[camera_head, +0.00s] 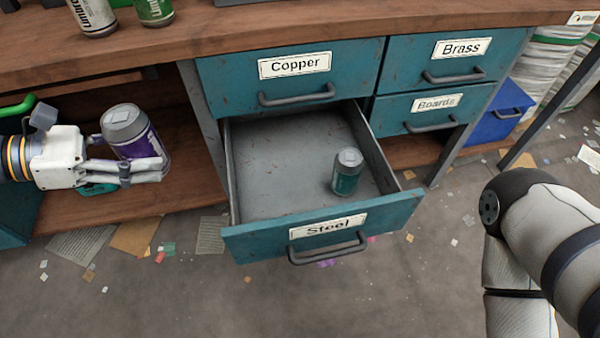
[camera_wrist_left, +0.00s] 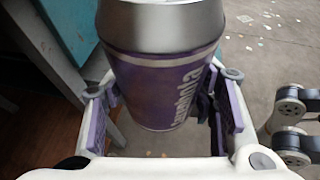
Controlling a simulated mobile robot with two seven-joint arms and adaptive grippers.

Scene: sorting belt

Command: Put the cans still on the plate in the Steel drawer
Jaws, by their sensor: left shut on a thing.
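My left gripper (camera_head: 125,172) is shut on a purple can (camera_head: 135,142) with a silver-grey top, held upright left of the open drawer. The purple can also fills the middle of the left wrist view (camera_wrist_left: 165,80), between the finger pads. The Steel drawer (camera_head: 270,232) is pulled open below the Copper drawer. A teal can (camera_head: 346,177) stands upright inside it, right of its middle. On the tabletop at the top left stand a white and dark can (camera_head: 92,15) and a green can (camera_head: 153,10), their tops cut off. My right gripper is out of view.
The Copper (camera_head: 225,85), Brass (camera_head: 500,60) and Boards (camera_head: 470,100) drawers are shut. A wooden lower shelf (camera_head: 90,208) lies under the held can. My right arm is at the right. The drawer's left half is clear. Scraps litter the floor.

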